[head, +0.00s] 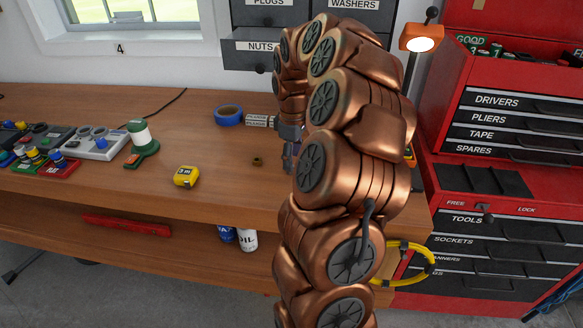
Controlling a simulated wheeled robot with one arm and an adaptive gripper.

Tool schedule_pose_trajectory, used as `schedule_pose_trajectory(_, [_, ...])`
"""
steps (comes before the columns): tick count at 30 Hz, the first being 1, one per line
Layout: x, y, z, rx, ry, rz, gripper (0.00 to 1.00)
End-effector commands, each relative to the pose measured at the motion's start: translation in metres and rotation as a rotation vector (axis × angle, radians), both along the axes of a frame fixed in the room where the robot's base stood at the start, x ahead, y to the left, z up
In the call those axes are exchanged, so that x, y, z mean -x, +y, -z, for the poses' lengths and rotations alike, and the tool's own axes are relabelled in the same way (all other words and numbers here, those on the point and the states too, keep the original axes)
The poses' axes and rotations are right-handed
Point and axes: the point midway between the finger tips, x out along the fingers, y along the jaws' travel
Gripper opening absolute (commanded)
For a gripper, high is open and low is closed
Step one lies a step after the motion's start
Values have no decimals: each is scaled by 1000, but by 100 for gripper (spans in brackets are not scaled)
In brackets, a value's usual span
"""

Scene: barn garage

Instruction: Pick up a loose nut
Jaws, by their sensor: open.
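A small brass-coloured nut (257,161) lies loose on the wooden workbench (225,180), left of my arm. My gripper (289,160) is just to the right of the nut in the picture, pointing down at the bench and apart from the nut. It is open, and I see nothing held in it. My copper-coloured arm hides much of the gripper and the bench behind it.
A blue tape roll (229,115) and a pale labelled block (259,121) lie behind the nut. A yellow tape measure (186,177), a green-and-white spool (141,140) and control boxes (95,143) are left. A drawer marked NUTS (252,56) hangs above; a red tool cabinet (440,215) stands right.

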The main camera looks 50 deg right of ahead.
Motion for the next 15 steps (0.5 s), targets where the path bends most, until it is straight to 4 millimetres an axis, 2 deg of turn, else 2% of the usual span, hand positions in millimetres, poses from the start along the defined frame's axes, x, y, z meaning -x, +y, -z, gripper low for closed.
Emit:
schedule_pose_trajectory(7, [2,0,27,0,2,1,56])
schedule_pose_trajectory(15, [1,0,31,0,0,1,54])
